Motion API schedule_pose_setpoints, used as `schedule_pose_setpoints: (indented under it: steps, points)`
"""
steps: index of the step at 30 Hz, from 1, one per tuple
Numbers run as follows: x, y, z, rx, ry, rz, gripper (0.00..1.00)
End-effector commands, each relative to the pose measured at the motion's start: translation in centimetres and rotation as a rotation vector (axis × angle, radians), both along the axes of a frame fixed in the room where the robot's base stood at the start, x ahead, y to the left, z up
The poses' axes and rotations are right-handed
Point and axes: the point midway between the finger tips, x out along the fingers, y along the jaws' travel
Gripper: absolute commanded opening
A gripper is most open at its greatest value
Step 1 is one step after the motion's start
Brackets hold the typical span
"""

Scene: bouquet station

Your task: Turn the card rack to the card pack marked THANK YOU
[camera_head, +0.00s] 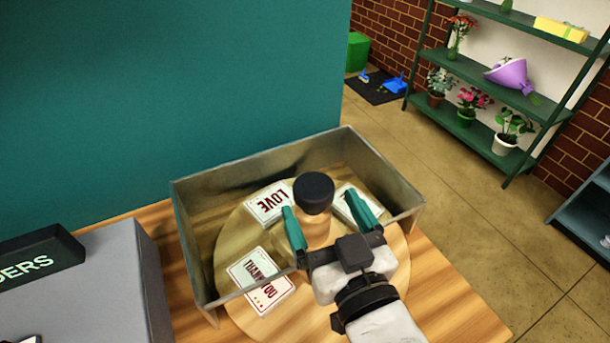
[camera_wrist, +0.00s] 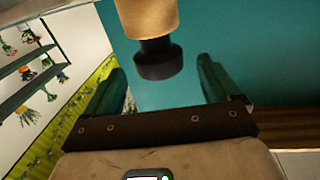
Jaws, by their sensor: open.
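The card rack is a round wooden turntable (camera_head: 230,243) with a wooden post and black knob (camera_head: 314,192) at its middle. The THANK YOU pack (camera_head: 262,280) lies at the front left of the turntable. The LOVE pack (camera_head: 269,203) lies at the back left. A third pack (camera_head: 345,203) at the back right is partly hidden by a gripper finger, its words unreadable. My gripper (camera_head: 322,205) is open, with its green fingers on either side of the knob and post. In the wrist view the knob (camera_wrist: 158,60) shows between the spread fingers, with gaps on both sides.
A grey metal enclosure (camera_head: 190,245) stands around the back and sides of the turntable. A grey box with a dark sign (camera_head: 40,258) sits at the left. A green shelf with plants (camera_head: 505,97) stands across the floor. Wooden tabletop (camera_head: 450,310) is clear at the right.

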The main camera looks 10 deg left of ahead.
Motion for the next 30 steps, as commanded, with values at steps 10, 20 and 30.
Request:
schedule_pose_setpoints:
  steps: [10, 20, 30]
  points:
    - [5.0, 2.4, 0.1, 0.000, 0.001, 0.000, 0.89]
    - [6.0, 2.9, 0.0, 0.000, 0.001, 0.000, 0.89]
    - [6.0, 2.9, 0.0, 0.000, 0.001, 0.000, 0.69]
